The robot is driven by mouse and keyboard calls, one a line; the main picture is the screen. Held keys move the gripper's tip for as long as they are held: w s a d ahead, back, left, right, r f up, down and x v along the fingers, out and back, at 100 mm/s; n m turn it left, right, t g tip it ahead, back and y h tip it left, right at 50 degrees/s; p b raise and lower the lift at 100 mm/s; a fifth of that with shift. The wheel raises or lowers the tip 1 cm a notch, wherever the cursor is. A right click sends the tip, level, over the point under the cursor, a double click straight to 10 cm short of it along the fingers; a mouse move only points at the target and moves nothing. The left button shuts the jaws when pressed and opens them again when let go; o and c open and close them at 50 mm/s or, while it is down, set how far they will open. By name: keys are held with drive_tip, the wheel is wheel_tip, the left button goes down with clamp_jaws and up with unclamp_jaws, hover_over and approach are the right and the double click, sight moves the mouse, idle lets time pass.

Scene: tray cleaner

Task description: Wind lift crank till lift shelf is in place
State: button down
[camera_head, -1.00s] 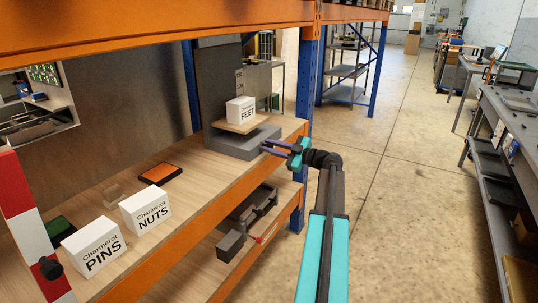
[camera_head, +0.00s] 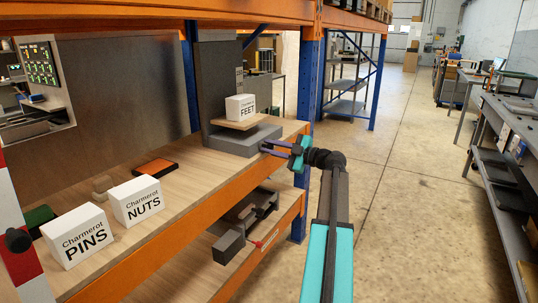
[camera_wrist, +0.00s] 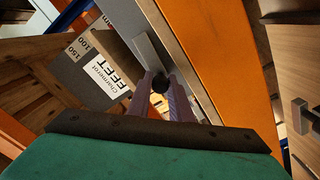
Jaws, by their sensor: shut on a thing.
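The lift is a grey unit with a tall column (camera_head: 216,85) and a block base (camera_head: 240,142), standing on the wooden shelf beside the blue post. Its wooden lift shelf (camera_head: 254,122) sits low, just above the base, and carries a white FEET box (camera_head: 239,107). My gripper (camera_head: 266,148) is at the right side of the base. In the wrist view, my gripper (camera_wrist: 160,88) is shut on the dark round crank knob (camera_wrist: 158,82). The rest of the crank is mostly hidden by the fingers. Scale marks 150 and 100 show on the column in the wrist view.
White PINS (camera_head: 76,236) and NUTS (camera_head: 138,201) boxes stand at the left on the wooden shelf, with an orange-topped tray (camera_head: 155,167) behind. A blue post (camera_head: 307,85) rises close to my gripper. The floor to the right is open.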

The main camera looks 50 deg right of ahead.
drive_tip(key=shift+s+d+f+b, duration=0.15)
drive_tip(key=shift+d+b, duration=0.1)
drive_tip(key=shift+b, duration=0.2)
drive_tip(key=c, duration=1.7)
unclamp_jaws()
drive_tip(key=shift+o, duration=0.4)
drive_tip(key=shift+a, duration=0.1)
drive_tip(key=shift+a+f, duration=0.1)
drive_tip(key=shift+s, duration=0.1)
